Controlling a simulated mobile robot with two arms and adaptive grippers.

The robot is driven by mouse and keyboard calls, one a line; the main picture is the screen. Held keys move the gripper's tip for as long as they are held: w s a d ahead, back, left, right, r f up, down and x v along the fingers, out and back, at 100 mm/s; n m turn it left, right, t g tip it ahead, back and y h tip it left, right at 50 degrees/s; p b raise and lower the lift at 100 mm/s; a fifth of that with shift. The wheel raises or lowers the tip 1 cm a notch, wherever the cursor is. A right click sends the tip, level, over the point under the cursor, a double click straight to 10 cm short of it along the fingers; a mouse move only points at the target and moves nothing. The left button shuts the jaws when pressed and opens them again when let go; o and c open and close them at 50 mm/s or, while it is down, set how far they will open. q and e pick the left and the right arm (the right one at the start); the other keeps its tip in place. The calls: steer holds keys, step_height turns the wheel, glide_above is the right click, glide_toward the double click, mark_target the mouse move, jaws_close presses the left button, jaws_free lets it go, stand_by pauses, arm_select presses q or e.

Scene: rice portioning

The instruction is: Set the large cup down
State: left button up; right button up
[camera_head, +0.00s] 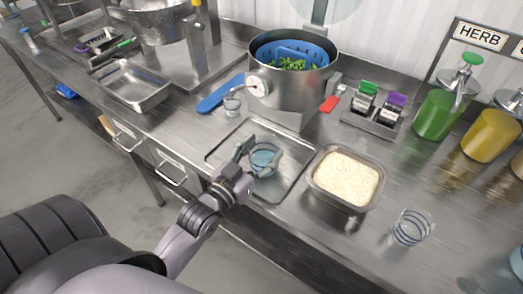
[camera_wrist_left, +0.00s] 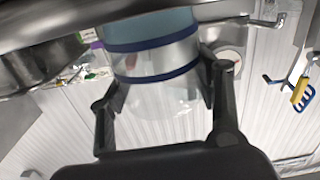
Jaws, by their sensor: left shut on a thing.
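The large cup (camera_head: 265,163) is clear with blue bands and stands out over the shallow metal tray (camera_head: 222,152) in the middle of the counter. My left gripper (camera_head: 256,156) is shut around its side. In the left wrist view the cup (camera_wrist_left: 155,62) fills the space between the two fingers of the gripper (camera_wrist_left: 157,92). I cannot tell whether the cup's base touches the tray. My right gripper is not in view.
A metal pan of rice (camera_head: 345,179) sits right of the tray, and another banded cup (camera_head: 412,227) stands beyond it. Green (camera_head: 436,115) and yellow (camera_head: 489,136) dispensers stand at the right.

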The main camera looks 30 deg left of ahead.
arm_select(q)
steer(key=shift+f, duration=0.15)
steer(key=o, duration=1.3)
steer(key=shift+o, duration=0.2)
